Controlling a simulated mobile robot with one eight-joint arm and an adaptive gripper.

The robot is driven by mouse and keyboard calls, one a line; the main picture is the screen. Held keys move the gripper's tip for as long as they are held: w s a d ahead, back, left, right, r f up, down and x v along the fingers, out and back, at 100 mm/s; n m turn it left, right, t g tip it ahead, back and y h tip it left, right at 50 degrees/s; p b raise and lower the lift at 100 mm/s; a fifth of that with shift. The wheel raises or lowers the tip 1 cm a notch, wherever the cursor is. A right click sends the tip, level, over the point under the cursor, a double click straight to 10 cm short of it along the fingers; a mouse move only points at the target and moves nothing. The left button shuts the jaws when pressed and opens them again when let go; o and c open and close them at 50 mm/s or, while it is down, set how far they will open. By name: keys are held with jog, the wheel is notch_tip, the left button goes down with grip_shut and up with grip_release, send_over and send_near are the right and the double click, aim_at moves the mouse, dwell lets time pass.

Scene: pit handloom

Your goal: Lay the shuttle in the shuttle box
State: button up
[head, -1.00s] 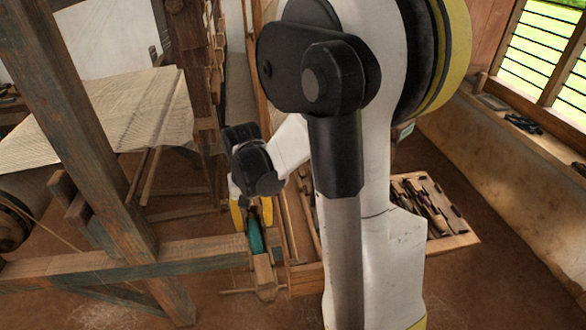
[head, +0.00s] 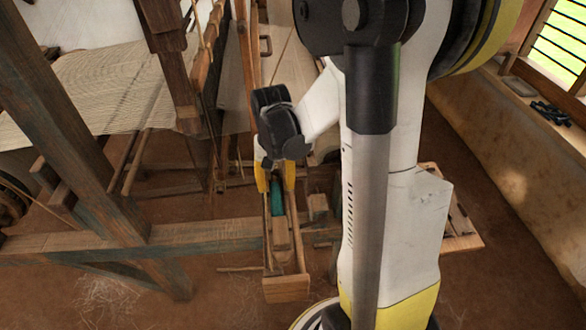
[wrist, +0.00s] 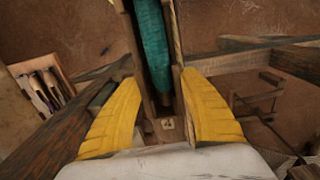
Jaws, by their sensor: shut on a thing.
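My gripper (head: 276,182) has its yellow fingers shut on the sides of the shuttle, which has a teal thread-wound middle (head: 278,198) and a wooden near end (head: 281,235). In the wrist view the teal thread (wrist: 152,45) runs lengthwise between the fingers (wrist: 160,110). The shuttle box (head: 286,290) is a narrow wooden trough with a pale end board towards me. In the head view the shuttle lines up between its two long walls. I cannot tell whether it touches the box floor. My gripper hides the shuttle's far end.
The loom's timber beam (head: 190,236) and slanted post (head: 70,130) stand to the left, with cloth (head: 110,90) behind. A tool tray (head: 465,242) shows beyond my arm; its tools show in the wrist view (wrist: 42,88). Bare floor lies in front.

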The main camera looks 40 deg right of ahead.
jog(key=shift+d, duration=0.4)
jog(key=shift+a+f+b, duration=0.3)
jog(key=shift+f, duration=0.3)
notch_tip(320, 180, down, 7)
jog(key=b, duration=0.6)
jog(key=shift+f, duration=0.2)
jog(key=o, duration=1.4)
jog(key=shift+r, duration=0.15)
